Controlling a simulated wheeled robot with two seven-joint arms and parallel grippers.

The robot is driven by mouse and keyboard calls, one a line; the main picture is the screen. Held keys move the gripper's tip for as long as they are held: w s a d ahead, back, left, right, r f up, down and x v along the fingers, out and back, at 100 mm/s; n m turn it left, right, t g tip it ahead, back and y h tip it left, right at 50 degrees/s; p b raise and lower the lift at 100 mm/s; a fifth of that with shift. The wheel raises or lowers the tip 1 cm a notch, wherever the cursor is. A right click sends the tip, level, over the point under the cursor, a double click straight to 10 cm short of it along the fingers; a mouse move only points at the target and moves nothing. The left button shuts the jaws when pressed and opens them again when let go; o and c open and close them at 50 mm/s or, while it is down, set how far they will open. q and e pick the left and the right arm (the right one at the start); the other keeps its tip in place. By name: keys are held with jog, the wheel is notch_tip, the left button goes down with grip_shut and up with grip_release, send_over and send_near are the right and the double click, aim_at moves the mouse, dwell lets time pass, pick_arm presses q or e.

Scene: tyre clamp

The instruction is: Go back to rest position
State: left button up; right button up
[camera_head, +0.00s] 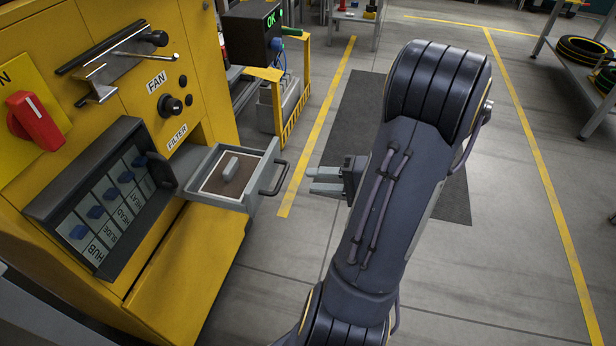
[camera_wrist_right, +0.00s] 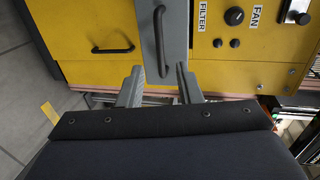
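My right gripper (camera_head: 325,181) is extended toward the yellow machine (camera_head: 195,255), a short way right of an open filter drawer (camera_head: 235,203). Its two fingers are apart with nothing between them. In the right wrist view the gripper (camera_wrist_right: 160,84) also shows open, with the drawer's dark handle (camera_wrist_right: 160,40) just ahead of the fingertips and a gap that I cannot judge exactly. The drawer holds a brown panel with a grey grip (camera_head: 231,167). My left gripper is not in view.
The machine has a red switch (camera_head: 35,120), a FAN knob (camera_head: 172,106) and an open panel of blue switches (camera_head: 103,200). A yellow-framed cart (camera_head: 290,110) stands behind. A rack with tyres (camera_head: 583,48) is at the far right. Floor right of my arm is clear.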

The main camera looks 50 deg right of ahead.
dwell(0.6)
jog(key=s+a+r+n+g+h, duration=0.15)
jog(key=a+n+g, duration=0.35)
jog(key=a, duration=0.6)
jog(key=s+a+r+n+g, duration=0.15)
jog(key=a+n+g, duration=0.25)
jog(key=a+n, duration=0.5)
notch_tip(320, 180, up, 30)
jog(key=a+m+p, duration=0.2)
jog(key=p, duration=2.7)
jog(key=shift+f, duration=0.15)
jog(key=shift+w+h, duration=0.1)
jog(key=shift+h, duration=0.15)
jog(key=shift+d, duration=0.1)
